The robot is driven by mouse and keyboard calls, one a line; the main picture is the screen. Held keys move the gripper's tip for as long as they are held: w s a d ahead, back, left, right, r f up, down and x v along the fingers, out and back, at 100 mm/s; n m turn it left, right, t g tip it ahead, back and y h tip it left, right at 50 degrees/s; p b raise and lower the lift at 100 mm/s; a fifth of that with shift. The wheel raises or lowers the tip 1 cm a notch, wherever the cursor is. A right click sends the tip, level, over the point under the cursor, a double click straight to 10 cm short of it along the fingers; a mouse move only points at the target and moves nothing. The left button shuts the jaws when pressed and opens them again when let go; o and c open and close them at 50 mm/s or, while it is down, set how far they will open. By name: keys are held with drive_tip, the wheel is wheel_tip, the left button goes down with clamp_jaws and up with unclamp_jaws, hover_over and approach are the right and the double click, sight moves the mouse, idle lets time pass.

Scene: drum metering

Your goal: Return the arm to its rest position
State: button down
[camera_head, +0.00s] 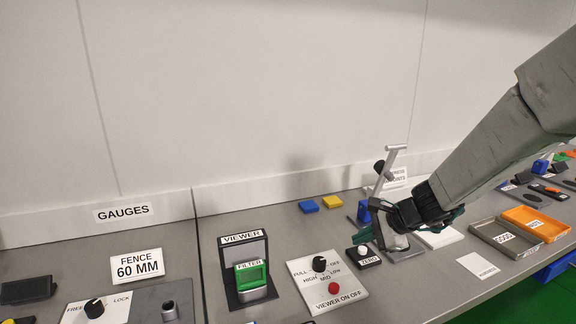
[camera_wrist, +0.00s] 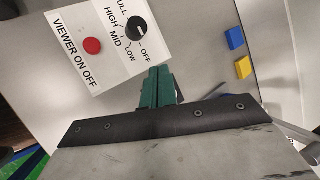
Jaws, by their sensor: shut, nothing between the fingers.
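My gripper (camera_head: 373,236) reaches in from the right over the bench in the head view, low beside a metal stand (camera_head: 390,165) and near the ZERO button box (camera_head: 364,257). In the wrist view, my gripper's green fingers (camera_wrist: 157,86) are together with nothing between them. The viewer control panel (camera_wrist: 125,40), with a red button (camera_wrist: 92,46) and a black knob (camera_wrist: 138,28), lies beyond the fingertips. The panel also shows in the head view (camera_head: 327,286), left of my gripper. I cannot tell whether the gripper touches the stand.
The viewer (camera_head: 246,268) with its green filter stands left of the panel. Blue (camera_head: 308,206) and yellow (camera_head: 332,201) blocks lie behind. A grey tray (camera_head: 483,230) and an orange tray (camera_head: 514,211) sit to the right.

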drive_tip(key=s+a+r+n+g, duration=0.1)
drive_tip(key=s+r+n+g, duration=0.2)
drive_tip(key=s, duration=0.4)
drive_tip(key=s+a+r+n+g, duration=0.1)
drive_tip(key=s+r+n, duration=0.1)
drive_tip(key=s+n, duration=0.45)
drive_tip(key=s+d+r+n+h, duration=0.3)
drive_tip(key=s+d, duration=0.1)
drive_tip(key=s, duration=0.5)
drive_tip(key=s+d+r+n+h, duration=0.3)
drive_tip(key=s+d, duration=0.1)
drive_tip(key=s, duration=0.5)
drive_tip(key=shift+r+h, duration=0.3)
drive_tip(key=shift+r, duration=0.1)
drive_tip(key=shift+s+d, duration=0.1)
